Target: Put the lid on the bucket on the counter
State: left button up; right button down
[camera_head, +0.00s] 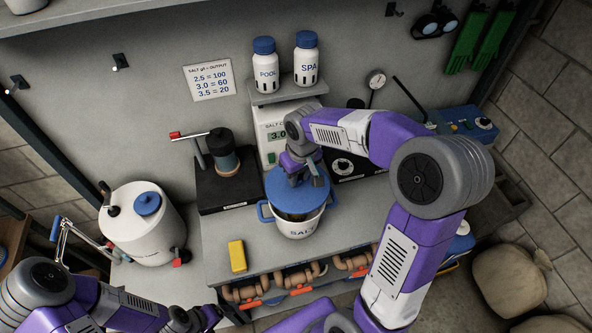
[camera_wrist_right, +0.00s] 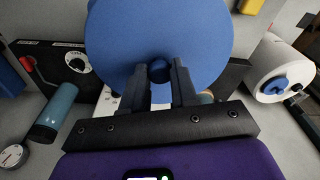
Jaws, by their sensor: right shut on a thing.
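The white bucket marked SALT (camera_head: 303,231), with blue handles, stands on the grey counter (camera_head: 222,238). The round blue lid (camera_head: 287,203) is over the bucket's mouth, set toward the back. A dark strip of the bucket's inside shows below the lid's front edge, so the lid looks raised or off-centre. My right gripper (camera_head: 301,178) is shut on the lid's knob from above. In the right wrist view the knob (camera_wrist_right: 159,71) is between the two fingers, with the lid's disc behind it. My left gripper (camera_head: 207,317) is low at the left, away from the bucket; its jaws are unclear.
A yellow block (camera_head: 237,256) lies on the counter left of the bucket. A black device with a blue-grey cylinder (camera_head: 223,158) and a scale (camera_head: 272,130) stand behind it. A white tank (camera_head: 143,223) stands at the left. Pipes (camera_head: 297,276) lie on the shelf below.

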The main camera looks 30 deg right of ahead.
aim_at(298, 184)
jog(key=shift+w+f+b, duration=0.15)
jog(key=shift+f+b, duration=1.8)
jog(key=shift+f, duration=0.75)
jog(key=shift+f, duration=0.15)
jog(key=shift+c, duration=1.6)
grip_release()
jog(key=shift+r+p, duration=2.7)
jog(key=shift+r, duration=0.85)
